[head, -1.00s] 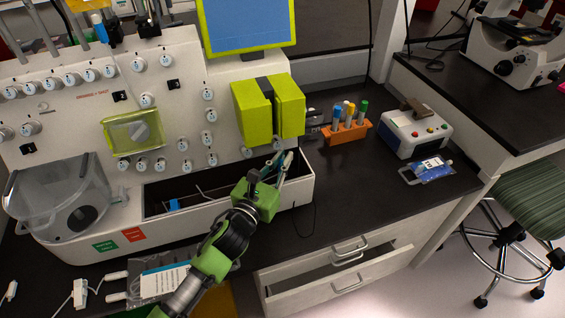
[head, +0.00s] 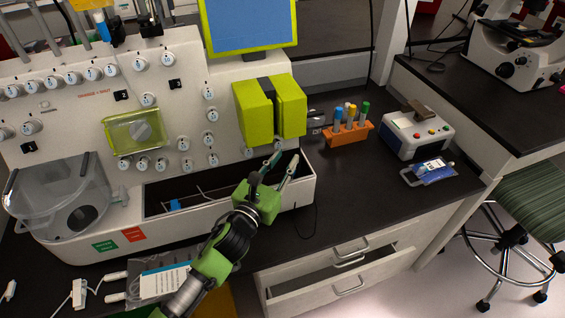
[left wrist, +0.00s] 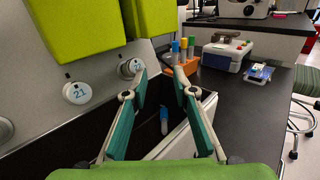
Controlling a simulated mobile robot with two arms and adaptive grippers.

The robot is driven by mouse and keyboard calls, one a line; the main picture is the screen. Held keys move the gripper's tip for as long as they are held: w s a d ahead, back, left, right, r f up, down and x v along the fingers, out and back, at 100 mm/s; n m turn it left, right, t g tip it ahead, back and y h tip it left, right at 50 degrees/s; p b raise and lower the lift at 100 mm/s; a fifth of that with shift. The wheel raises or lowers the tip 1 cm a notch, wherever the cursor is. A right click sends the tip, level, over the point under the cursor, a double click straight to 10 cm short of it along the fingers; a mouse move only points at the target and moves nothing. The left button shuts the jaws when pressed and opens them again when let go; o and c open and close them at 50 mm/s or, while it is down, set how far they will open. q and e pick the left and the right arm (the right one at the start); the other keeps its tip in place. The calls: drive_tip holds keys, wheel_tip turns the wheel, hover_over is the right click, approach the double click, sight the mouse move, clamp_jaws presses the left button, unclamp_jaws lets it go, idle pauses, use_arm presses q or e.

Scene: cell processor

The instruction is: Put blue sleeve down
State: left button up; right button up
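A blue-topped sleeve (left wrist: 164,121) with a paler lower part shows upright between and beyond my fingers in the left wrist view, inside the dark trough of the white machine (head: 308,190). I cannot tell whether it touches the trough floor. In the head view I cannot make it out behind my gripper. My left gripper (head: 275,167) is over the right end of the trough with its fingers spread wide. In the left wrist view its teal fingers (left wrist: 161,80) are apart with nothing between the tips. My right gripper is not in view.
Yellow-green blocks (head: 270,110) stick out above the trough. An orange rack (head: 347,134) with colour-capped tubes, a white-blue device (head: 415,133) and a blue pouch (head: 430,171) stand to the right. A small blue piece (head: 174,204) lies in the trough's left part. A drawer (head: 345,285) is partly open below.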

use_arm(q)
drive_tip(key=v, duration=1.2)
drive_tip(key=shift+r+b, duration=0.3)
drive_tip(key=shift+r, duration=0.1)
drive_tip(key=shift+a, duration=0.1)
